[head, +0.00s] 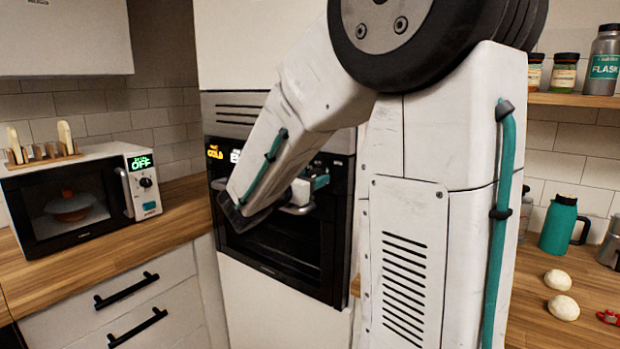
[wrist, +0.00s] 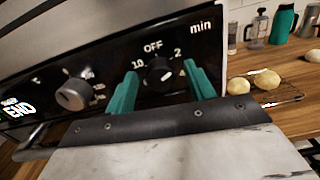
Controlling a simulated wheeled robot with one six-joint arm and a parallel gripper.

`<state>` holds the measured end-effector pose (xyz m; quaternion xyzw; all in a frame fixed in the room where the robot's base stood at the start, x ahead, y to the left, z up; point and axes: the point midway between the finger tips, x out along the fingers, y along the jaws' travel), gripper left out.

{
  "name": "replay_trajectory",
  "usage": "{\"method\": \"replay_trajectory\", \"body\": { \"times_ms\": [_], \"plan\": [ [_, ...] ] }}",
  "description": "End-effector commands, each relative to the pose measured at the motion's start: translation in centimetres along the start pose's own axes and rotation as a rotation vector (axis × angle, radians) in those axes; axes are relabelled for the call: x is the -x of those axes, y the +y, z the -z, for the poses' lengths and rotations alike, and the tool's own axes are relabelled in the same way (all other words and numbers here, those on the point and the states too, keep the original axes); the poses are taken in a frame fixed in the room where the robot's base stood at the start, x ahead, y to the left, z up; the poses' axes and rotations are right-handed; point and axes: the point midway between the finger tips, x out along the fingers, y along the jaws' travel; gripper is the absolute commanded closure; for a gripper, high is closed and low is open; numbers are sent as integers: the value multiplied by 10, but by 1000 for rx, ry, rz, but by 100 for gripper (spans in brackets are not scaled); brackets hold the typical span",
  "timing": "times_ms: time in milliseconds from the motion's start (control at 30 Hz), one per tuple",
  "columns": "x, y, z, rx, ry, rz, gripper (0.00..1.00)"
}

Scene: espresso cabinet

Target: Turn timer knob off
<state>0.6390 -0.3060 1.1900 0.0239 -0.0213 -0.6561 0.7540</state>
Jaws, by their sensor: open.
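The timer knob (wrist: 160,73) is black, on the dark oven panel (wrist: 110,70), with a scale reading OFF above it, 10, 2, 4 and "min". Its white mark sits at the lower right of its face, away from OFF. My gripper (wrist: 159,69) is open, with one teal finger on each side of the knob. I cannot tell whether either finger touches it. In the head view the oven (head: 275,250) stands in a tall cabinet; my arm hides the timer knob and part of the panel.
A grey knob (wrist: 72,95) and a lit display reading END (wrist: 17,108) are left of the timer knob. The oven handle (wrist: 30,143) lies below. A microwave (head: 75,198) stands on the left counter; dough balls (head: 562,307) lie on the right.

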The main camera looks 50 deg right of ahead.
Motion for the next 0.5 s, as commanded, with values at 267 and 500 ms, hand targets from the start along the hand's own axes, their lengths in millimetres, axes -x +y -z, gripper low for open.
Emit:
{"method": "replay_trajectory", "body": {
  "times_ms": [267,500],
  "plan": [
    [-4,0,0,-1,1,-1,46],
    [-4,0,0,-1,1,-1,91]
  ]
}}
